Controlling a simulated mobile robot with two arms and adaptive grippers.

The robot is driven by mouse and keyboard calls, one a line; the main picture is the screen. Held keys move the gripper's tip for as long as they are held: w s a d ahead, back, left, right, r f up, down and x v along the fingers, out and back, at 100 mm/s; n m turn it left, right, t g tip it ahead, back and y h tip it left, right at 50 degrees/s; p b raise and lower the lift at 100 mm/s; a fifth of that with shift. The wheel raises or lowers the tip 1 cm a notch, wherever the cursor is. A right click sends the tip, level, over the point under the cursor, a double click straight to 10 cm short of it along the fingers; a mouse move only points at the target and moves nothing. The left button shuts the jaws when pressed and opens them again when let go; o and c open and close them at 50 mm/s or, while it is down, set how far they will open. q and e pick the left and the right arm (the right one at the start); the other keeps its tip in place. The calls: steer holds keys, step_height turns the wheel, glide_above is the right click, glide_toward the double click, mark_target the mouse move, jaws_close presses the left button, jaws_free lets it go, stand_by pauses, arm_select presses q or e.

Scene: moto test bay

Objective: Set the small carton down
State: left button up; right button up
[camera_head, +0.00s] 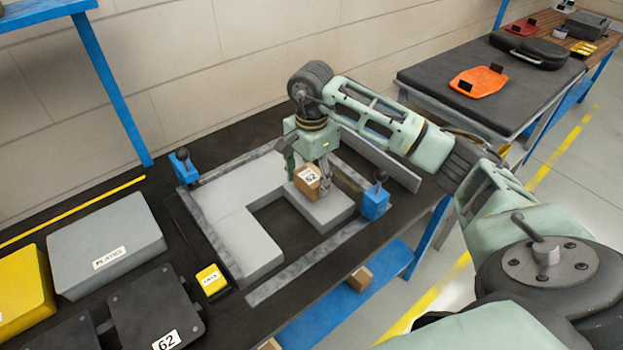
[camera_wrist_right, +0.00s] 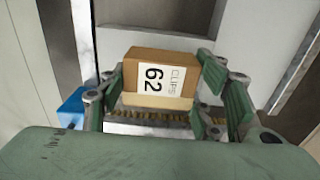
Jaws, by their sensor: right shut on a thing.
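The small carton (camera_head: 308,180) is a brown box with a white label reading 62. In the right wrist view the carton (camera_wrist_right: 160,78) sits between the green finger pads, its label reading CLIPS 62. My right gripper (camera_head: 310,178) is shut on it, pointing down over the right arm of a grey U-shaped block (camera_head: 235,208). I cannot tell whether the carton touches the block. The gripper also shows in the right wrist view (camera_wrist_right: 172,92). My left gripper is not in view.
The block lies inside a grey metal frame (camera_head: 292,276) with blue clamps (camera_head: 375,201) on the bench. A yellow box (camera_head: 211,279), a grey PLATES case (camera_head: 105,245) and black cases (camera_head: 155,312) stand to the left. Other brown boxes (camera_head: 359,279) lie on the blue lower shelf.

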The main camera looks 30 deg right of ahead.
step_height(320, 180, down, 2)
steer(key=shift+f, duration=0.25)
steer(key=o, duration=1.3)
steer(key=shift+c, duration=0.2)
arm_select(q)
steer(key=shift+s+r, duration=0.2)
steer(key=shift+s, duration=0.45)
